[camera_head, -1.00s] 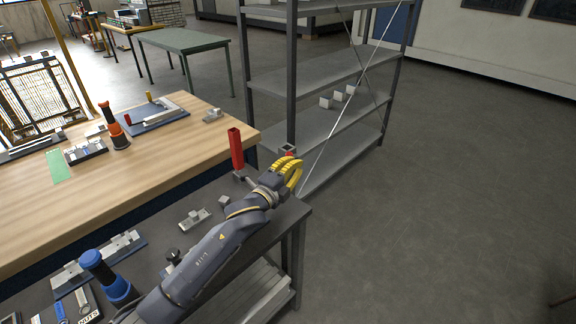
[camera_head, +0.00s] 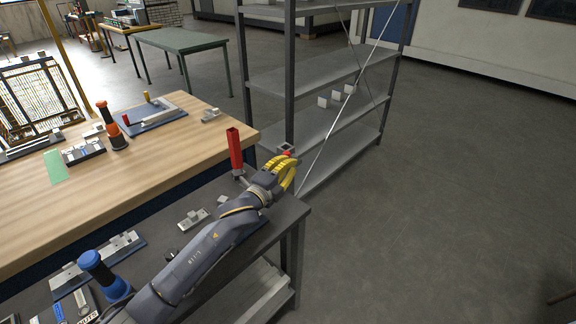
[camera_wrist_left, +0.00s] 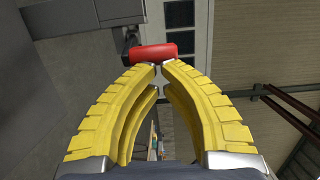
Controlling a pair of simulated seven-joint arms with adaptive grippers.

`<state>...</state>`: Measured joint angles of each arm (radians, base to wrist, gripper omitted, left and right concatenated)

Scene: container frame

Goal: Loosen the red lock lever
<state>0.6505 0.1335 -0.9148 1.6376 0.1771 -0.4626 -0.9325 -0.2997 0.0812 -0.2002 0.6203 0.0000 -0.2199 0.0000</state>
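In the left wrist view the red lever (camera_wrist_left: 155,52) lies crosswise just beyond the yellow fingertips (camera_wrist_left: 159,66). The fingertips are almost together, with only a sliver between them. They are at or very near the lever's lower edge; contact is unclear. The lever is not seen between the fingers. My right gripper is out of view.
A tall red block (camera_head: 234,150) stands upright left of my gripper. Small grey parts (camera_head: 193,219) and a blue-handled tool (camera_head: 105,275) are on the dark bench. A wooden table (camera_head: 100,185) adjoins it. A grey metal shelf (camera_head: 320,75) stands behind; open floor lies to the right.

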